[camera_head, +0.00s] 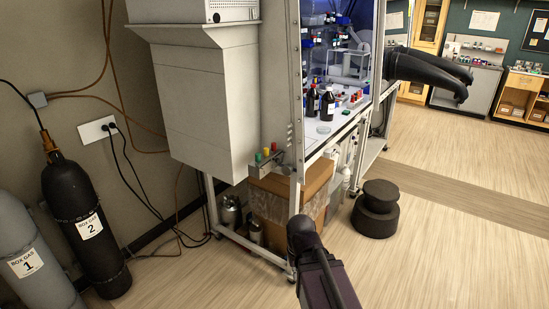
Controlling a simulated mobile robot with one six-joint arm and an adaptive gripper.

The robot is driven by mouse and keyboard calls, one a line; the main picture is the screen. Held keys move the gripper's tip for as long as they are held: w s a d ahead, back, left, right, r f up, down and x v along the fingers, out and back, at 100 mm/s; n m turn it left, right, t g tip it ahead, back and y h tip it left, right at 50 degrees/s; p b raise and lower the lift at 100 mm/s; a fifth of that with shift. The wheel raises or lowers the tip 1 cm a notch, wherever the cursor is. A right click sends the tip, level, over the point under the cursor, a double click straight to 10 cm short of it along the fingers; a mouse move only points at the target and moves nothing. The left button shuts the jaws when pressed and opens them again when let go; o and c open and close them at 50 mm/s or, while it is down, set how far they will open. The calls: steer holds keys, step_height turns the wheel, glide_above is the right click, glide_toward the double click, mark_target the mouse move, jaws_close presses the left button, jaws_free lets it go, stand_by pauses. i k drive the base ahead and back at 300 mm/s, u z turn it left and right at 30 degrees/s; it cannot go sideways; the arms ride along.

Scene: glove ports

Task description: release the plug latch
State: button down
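No latch can be made out at this distance. A white wall outlet plate (94,131) is on the left wall, with black plugs (110,127) at its right end and black cords hanging from them to the floor. Part of my dark arm (318,275) rises from the bottom edge to a rounded black joint, in front of the glove box frame and well to the right of the outlet. I see no gripper fingers.
Two gas cylinders, grey (35,260) and black (85,225), stand at left near the wall. The glove box stand (295,205) holds cardboard boxes (285,195) below. A round black step stool (376,210) stands right of it. The floor at right is clear.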

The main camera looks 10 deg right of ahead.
mark_target(272, 157)
steer(key=k, duration=1.1)
steer(key=u, duration=0.5)
steer(key=i, duration=1.4)
steer(key=z, duration=0.45)
steer(key=i, duration=0.65)
steer(key=z, duration=0.3)
